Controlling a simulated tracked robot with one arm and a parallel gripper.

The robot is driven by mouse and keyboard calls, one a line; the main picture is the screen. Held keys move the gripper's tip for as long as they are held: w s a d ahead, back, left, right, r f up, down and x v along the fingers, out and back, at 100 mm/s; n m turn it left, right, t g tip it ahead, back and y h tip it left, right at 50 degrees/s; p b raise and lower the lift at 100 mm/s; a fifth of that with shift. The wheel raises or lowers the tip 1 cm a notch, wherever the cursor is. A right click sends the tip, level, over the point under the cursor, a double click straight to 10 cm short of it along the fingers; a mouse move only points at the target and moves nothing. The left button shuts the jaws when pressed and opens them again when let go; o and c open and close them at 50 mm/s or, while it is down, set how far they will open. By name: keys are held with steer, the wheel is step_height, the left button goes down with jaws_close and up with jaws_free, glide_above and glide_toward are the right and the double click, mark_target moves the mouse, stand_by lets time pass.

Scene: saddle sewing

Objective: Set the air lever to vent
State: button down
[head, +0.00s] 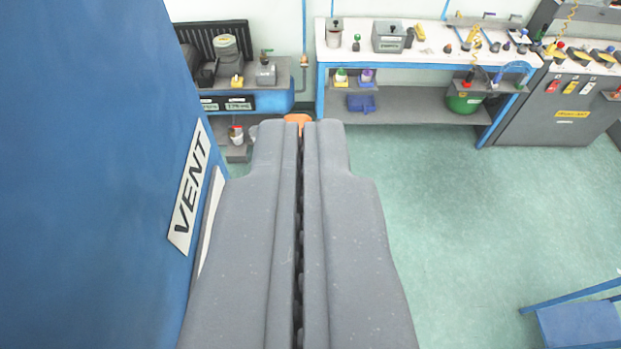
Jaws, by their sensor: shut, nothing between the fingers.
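My gripper (300,130) is shut and empty, reaching forward in the middle of the view. A white VENT label (189,187) with black letters is on the blue panel (80,150) to its left. A small orange piece (297,118) shows just past my fingertips; most of it is hidden. I cannot tell whether it is part of the air lever or whether my fingers touch it. A pale strip (209,218) beside the label is partly covered by my gripper. No other part of the lever can be made out.
The blue panel fills the left side close by. A workbench (350,52) with tools stands at the back, with a grey cabinet (550,118) to its right and a low shelf (285,75) to its left. A blue stool (580,325) is at lower right. Green floor (440,220) is open.

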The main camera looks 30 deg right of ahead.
steer(key=v, duration=1.3)
steer(key=shift+s+a, duration=0.15)
steer(key=shift+s, duration=0.15)
